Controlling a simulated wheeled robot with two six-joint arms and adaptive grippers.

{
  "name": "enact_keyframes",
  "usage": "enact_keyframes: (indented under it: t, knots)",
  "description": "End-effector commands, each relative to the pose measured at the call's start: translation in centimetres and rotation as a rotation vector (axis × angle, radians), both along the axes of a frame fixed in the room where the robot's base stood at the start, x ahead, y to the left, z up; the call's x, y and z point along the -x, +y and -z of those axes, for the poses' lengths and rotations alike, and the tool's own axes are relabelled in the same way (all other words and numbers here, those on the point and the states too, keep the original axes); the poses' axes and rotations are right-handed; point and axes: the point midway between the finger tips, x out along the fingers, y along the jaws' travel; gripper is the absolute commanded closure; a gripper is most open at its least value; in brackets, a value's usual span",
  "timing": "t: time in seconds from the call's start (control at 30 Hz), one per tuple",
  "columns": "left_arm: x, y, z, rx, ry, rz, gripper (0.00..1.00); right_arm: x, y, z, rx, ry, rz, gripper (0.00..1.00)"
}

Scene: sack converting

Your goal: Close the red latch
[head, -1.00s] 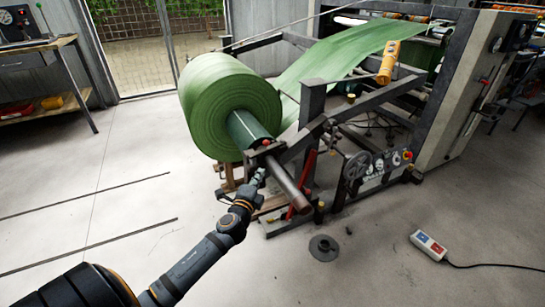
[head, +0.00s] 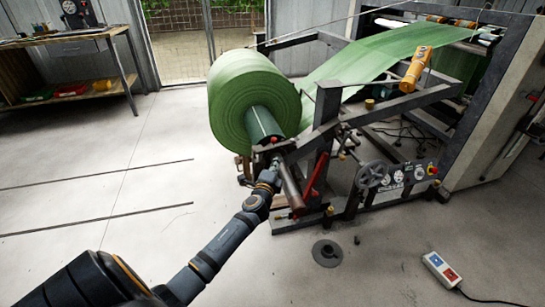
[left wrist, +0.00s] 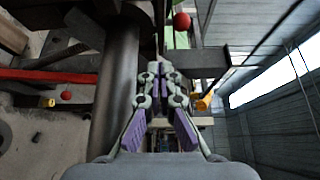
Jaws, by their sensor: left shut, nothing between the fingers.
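A small red ball knob (head: 274,140) sits on the dark bearing block at the front end of the green roll's shaft. In the left wrist view the red knob (left wrist: 181,20) is beyond the fingertips, up and right, apart from them. My left gripper (head: 277,165) is just below the block, beside the dark shaft end (head: 291,186). In the left wrist view my left gripper (left wrist: 160,70) is shut and empty, with the shaft (left wrist: 115,90) to its left. How the knob joins the latch is too small to tell. My right gripper is not in view.
A red bar (head: 318,176) leans along the stand right of the shaft. The green roll (head: 235,105) is behind the block. A handwheel (head: 373,174) and control panel (head: 405,178) are to the right. A dark disc (head: 327,253) and a switch box (head: 440,269) lie on the floor.

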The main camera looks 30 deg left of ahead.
Motion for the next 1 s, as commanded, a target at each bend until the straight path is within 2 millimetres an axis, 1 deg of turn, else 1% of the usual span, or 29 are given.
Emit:
enact_keyframes:
  t: [0.03,0.07,0.2,0.3,0.43,0.77,0.93,1.0]
  knots:
    - [-1.0,0.4,0.1,0.001,-0.003,-0.002,1.00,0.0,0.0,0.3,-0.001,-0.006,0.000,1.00]
    - [-1.6,0.5,0.0,0.002,-0.003,-0.002,1.00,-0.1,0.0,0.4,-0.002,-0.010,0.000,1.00]
    - [-2.5,2.6,0.1,-0.003,0.000,-0.002,1.00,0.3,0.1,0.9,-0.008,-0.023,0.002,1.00]
    - [-3.0,3.4,0.0,-0.001,-0.001,0.000,1.00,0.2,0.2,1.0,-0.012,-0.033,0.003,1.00]
    - [-3.2,4.0,0.0,-0.001,0.000,0.000,1.00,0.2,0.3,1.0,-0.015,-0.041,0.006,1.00]
    - [-3.2,4.1,0.0,0.000,0.000,0.000,1.00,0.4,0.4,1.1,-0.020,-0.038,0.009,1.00]
    - [-3.5,5.6,0.0,-0.001,-0.001,-0.001,1.00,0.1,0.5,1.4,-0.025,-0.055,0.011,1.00]
    - [-3.5,5.6,0.0,0.001,0.000,-0.001,1.00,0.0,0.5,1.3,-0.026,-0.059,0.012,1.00]
